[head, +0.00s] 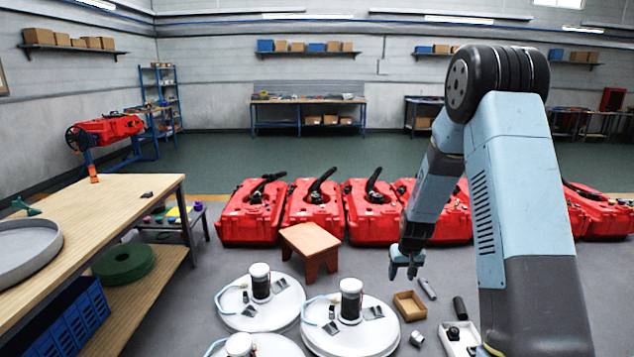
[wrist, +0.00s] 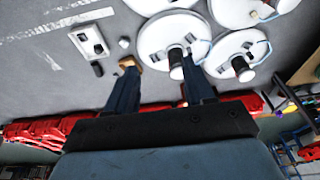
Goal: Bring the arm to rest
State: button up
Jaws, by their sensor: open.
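My arm (head: 520,190) is raised at the right of the head view, bent at a high elbow, with its forearm hanging down. My gripper (head: 406,272) is at the lower end, above the floor near a small wooden box (head: 409,305). In the wrist view my gripper (wrist: 158,72) has its two dark fingers spread apart, with nothing between them but floor and a white disc further off. The fingers touch nothing that I can see.
White round lids (head: 350,330) with dark cylinders and hoses lie on the floor. Red scrubber tanks (head: 315,208) stand in a row behind. A wooden stool (head: 310,247) stands between. A workbench (head: 90,215) is at left. Open green floor (head: 220,150) lies beyond.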

jog(key=s+a+r, duration=0.1)
jog(key=s+r, duration=0.4)
jog(key=r, duration=0.3)
jog(key=s+r+t, duration=0.1)
jog(key=s+r, duration=0.4)
jog(key=r, duration=0.4)
jog(key=s+a+r, duration=0.1)
jog(key=s+r, duration=0.4)
jog(key=r, duration=0.3)
jog(key=s+r+t, duration=0.1)
jog(key=s+r, duration=0.3)
jog(key=s, duration=0.7)
jog(key=s+r, duration=0.5)
jog(key=s, duration=0.6)
jog(key=shift+a+t, duration=0.4)
